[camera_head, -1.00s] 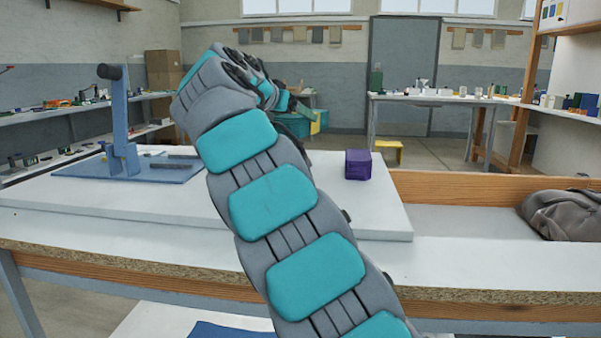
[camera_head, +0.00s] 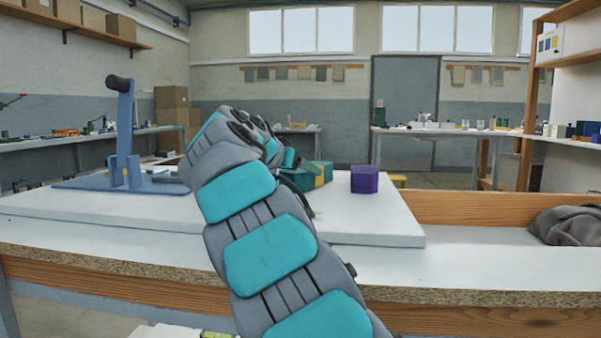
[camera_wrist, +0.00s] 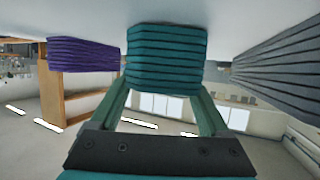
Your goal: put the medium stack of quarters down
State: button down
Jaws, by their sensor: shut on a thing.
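My gripper (camera_wrist: 166,92) is shut on a teal stack of quarters (camera_wrist: 166,58), one finger at each side. The wrist view is upside down. The teal stack's base is at or very near the white board (camera_wrist: 225,12), and I cannot tell whether it touches. A purple stack (camera_wrist: 84,55) stands to one side of it and a grey stack (camera_wrist: 285,62) to the other, both apart from it. In the head view the purple stack (camera_head: 364,180) stands right of my arm. My arm hides my fingertips and the grey stack there.
A blue lever press (camera_head: 125,165) stands on the board's left part. A teal and yellow shape (camera_head: 318,174) shows just right of my wrist, unclear. A wooden-edged tray with grey cloth (camera_head: 568,226) is at the right. The board's front right (camera_head: 375,225) is clear.

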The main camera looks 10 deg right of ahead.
jog(key=shift+f, duration=0.1)
grip_release()
jog(key=v, duration=1)
jog(key=shift+s+a+r, duration=0.2)
jog(key=shift+s+r, duration=0.05)
jog(key=shift+r, duration=0.1)
jog(key=shift+s+a+r, duration=0.2)
jog(key=shift+s+a, duration=0.15)
jog(key=shift+s, duration=0.15)
